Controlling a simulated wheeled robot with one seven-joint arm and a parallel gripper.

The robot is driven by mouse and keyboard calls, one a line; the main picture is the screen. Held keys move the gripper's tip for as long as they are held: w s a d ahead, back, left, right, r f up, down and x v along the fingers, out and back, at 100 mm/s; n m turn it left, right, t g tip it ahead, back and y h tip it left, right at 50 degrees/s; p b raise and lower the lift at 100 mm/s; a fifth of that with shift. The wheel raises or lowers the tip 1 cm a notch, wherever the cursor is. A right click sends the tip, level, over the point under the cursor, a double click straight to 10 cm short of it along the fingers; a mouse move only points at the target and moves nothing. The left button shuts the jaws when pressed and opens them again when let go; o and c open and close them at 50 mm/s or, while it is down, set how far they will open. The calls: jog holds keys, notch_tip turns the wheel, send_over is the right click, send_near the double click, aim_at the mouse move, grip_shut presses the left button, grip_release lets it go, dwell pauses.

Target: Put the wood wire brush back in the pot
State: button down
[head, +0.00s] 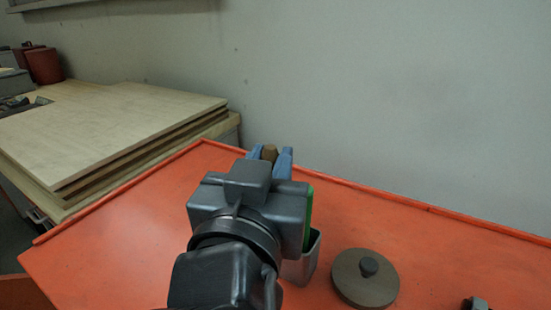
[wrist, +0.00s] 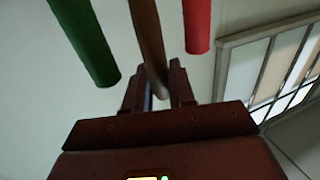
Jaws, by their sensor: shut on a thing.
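My gripper (head: 270,156) is shut on the wood wire brush (head: 269,152), whose brown handle tip shows between the blue fingers in the head view. In the wrist view my gripper (wrist: 160,80) has the brown wood handle (wrist: 148,40) between its fingers, running up out of the picture. The pot (head: 303,264) is a grey square-sided container on the orange bench, partly behind my wrist. The brush's lower end is hidden, so I cannot tell whether it is in the pot.
A green handle (head: 308,215) rises by the pot; a red handle (wrist: 197,25) shows in the wrist view. A round brown disc with a dark knob (head: 365,278) lies right of the pot. Stacked boards (head: 110,130) are at left. The orange bench (head: 110,250) is clear at left.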

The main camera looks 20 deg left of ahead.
jog(key=c, duration=0.9)
grip_release()
jog(key=shift+o, duration=0.2)
